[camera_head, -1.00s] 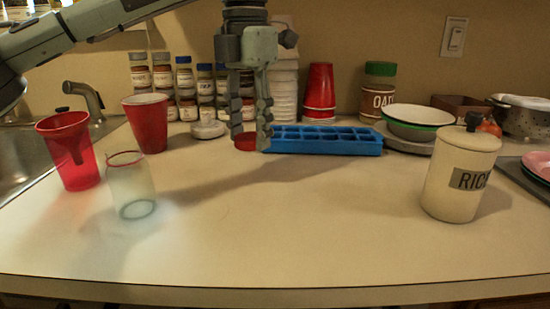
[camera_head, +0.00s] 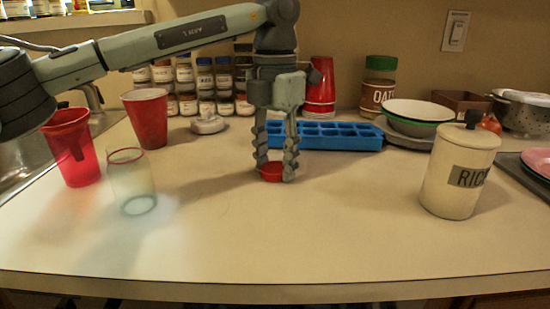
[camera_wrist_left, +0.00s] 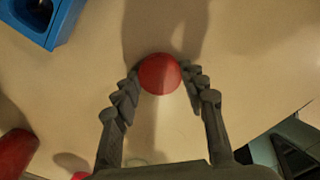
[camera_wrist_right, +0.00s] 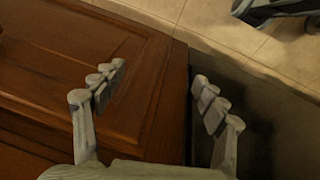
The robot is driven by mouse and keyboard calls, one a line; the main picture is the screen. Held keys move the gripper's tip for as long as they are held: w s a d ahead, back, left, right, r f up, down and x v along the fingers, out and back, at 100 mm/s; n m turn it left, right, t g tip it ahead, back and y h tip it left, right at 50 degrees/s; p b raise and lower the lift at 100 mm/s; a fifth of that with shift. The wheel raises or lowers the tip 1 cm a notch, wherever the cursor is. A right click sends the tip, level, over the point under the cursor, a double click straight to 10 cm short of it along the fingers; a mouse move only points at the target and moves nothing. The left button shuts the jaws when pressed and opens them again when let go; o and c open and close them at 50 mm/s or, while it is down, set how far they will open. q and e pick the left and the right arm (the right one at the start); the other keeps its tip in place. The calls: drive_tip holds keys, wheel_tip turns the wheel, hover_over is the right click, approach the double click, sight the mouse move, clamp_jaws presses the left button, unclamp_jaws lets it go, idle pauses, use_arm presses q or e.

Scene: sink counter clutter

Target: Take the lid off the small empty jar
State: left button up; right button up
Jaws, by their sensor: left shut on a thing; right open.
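A small clear jar (camera_head: 133,185) with a red rim stands upright at the left of the counter in the head view. Its top looks open, with no lid on it, and it looks empty. My left gripper (camera_head: 275,174) is shut on a round red lid (camera_head: 271,172), held low at the middle of the counter, well right of the jar. The left wrist view shows the lid (camera_wrist_left: 159,73) between both fingertips. I cannot tell whether it touches the counter. My right gripper (camera_wrist_right: 155,85) is open and empty, by a wooden cabinet front.
A red tumbler (camera_head: 72,148) and a red cup (camera_head: 148,118) stand near the jar. A blue ice tray (camera_head: 335,136) lies behind my left gripper. A rice canister (camera_head: 455,175) stands at the right. The counter's front middle is clear.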

use_arm(q)
drive_tip(key=o, duration=1.3)
drive_tip(key=shift+f, duration=0.1)
